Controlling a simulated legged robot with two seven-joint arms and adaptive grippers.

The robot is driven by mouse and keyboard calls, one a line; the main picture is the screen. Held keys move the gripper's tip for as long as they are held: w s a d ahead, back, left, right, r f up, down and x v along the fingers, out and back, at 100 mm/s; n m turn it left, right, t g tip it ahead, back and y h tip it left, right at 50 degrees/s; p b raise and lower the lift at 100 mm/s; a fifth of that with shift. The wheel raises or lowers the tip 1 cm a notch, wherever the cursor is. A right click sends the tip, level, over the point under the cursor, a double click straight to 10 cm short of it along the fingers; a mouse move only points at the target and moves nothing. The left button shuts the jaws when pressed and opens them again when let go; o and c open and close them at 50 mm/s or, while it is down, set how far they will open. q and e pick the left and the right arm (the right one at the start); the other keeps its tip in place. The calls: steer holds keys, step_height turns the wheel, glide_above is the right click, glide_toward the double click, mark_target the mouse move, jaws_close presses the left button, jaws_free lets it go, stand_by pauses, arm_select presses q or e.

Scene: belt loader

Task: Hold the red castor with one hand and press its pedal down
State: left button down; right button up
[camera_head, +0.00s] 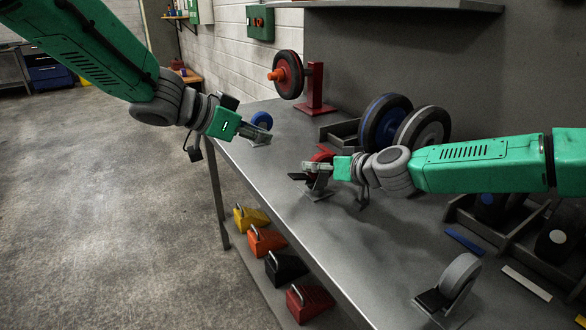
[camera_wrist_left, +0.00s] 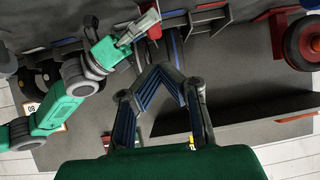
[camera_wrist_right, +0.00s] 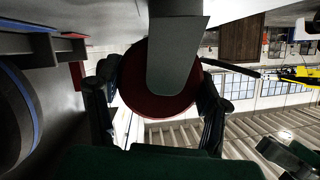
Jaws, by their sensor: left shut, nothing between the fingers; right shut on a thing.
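The red castor (camera_head: 322,157) is on the workbench in the head view, its red wheel partly hidden by my right gripper (camera_head: 318,167). Its dark pedal (camera_head: 297,176) points left, toward the bench's front edge. In the right wrist view the red wheel (camera_wrist_right: 160,105) and its grey bracket (camera_wrist_right: 176,60) fill the space between the fingers of my right gripper, which is shut on the castor. My left gripper (camera_head: 262,137) is shut and empty, up and left of the red castor, in front of the blue castor (camera_head: 262,119). Its closed fingertips (camera_wrist_left: 165,76) show in the left wrist view.
A grey castor (camera_head: 458,277) stands near the bench's front right. Behind are a red wheel stand (camera_head: 314,88) and large blue (camera_head: 383,121) and grey (camera_head: 424,128) wheels. A divided tray (camera_head: 490,228) is at right. Coloured chocks (camera_head: 286,266) lie below. Bench surface between the castors is clear.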

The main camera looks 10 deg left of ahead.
steer(key=shift+f, duration=0.15)
arm_select(q)
steer(key=shift+s+d+f, duration=0.1)
steer(key=shift+s, duration=0.3)
glide_above(294, 175)
steer(key=f, duration=0.5)
steer(key=shift+w+d+f, duration=0.1)
steer(key=shift+d+f, duration=0.05)
steer(key=shift+d, duration=0.15)
steer(key=f, duration=0.3)
steer(key=shift+s+a, duration=0.2)
steer(key=shift+a, duration=0.1)
steer(key=shift+a+f, duration=0.15)
steer(key=shift+f, duration=0.25)
steer(key=shift+s+f, duration=0.1)
arm_select(e)
steer(key=shift+f, duration=0.1)
arm_select(q)
steer(key=shift+s+f+h, duration=0.1)
steer(key=shift+h, duration=0.4)
